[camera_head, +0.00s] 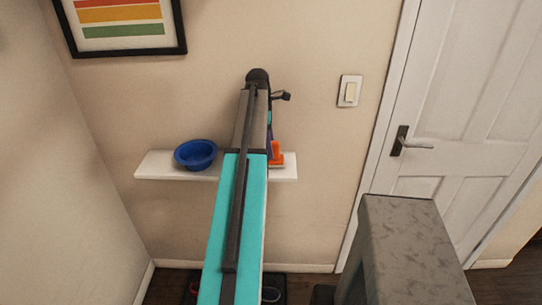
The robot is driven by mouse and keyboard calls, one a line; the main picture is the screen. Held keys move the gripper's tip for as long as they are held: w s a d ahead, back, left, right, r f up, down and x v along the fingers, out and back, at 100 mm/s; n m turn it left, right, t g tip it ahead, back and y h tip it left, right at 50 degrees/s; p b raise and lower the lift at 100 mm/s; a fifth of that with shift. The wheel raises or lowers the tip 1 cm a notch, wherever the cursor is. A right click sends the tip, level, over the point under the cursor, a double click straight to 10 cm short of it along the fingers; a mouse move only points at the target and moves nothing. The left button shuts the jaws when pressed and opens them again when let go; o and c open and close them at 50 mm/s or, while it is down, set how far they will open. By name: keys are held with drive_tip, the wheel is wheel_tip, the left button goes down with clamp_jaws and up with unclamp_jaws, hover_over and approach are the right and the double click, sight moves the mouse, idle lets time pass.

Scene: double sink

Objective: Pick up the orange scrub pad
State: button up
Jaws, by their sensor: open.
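An orange object (276,154), which looks like the orange scrub pad, is on the white wall shelf (288,173), right of my arm. It has an upright part and a lower part, and its left side is hidden behind my arm. My teal and grey arm reaches up the middle of the view and crosses in front of the shelf. A narrow dark and teal part of the arm shows just above the orange object. My gripper's fingers are hidden behind the arm, so I cannot see whether they touch the pad.
A blue bowl (196,154) sits on the shelf left of my arm. A light switch (349,91) and a white door (465,115) are to the right. A grey speckled block (415,250) stands at lower right. A framed picture (122,24) hangs at upper left.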

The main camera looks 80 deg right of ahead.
drive_tip(key=shift+f, duration=0.25)
drive_tip(key=shift+s+f+p, duration=0.25)
drive_tip(key=shift+f+p, duration=0.35)
drive_tip(key=shift+f, duration=0.7)
drive_tip(key=shift+s+f+p, duration=0.25)
drive_tip(key=shift+f+p, duration=0.35)
drive_tip(key=shift+f, duration=0.65)
drive_tip(key=c, duration=1.2)
drive_tip(key=shift+r, duration=0.2)
drive_tip(key=shift+r+b, duration=0.95)
drive_tip(key=shift+r, duration=0.6)
drive_tip(key=s+a+b, duration=0.1)
drive_tip(key=a, duration=0.4)
drive_tip(key=s+a+r+b, duration=0.1)
drive_tip(key=s+a, duration=0.1)
drive_tip(key=a, duration=0.3)
drive_tip(key=s+a+b, duration=0.1)
drive_tip(key=a+b, duration=0.1)
drive_tip(key=a, duration=0.3)
drive_tip(key=shift+s+a+r, duration=0.1)
drive_tip(key=shift+s+r, duration=0.15)
drive_tip(key=shift+s, duration=0.15)
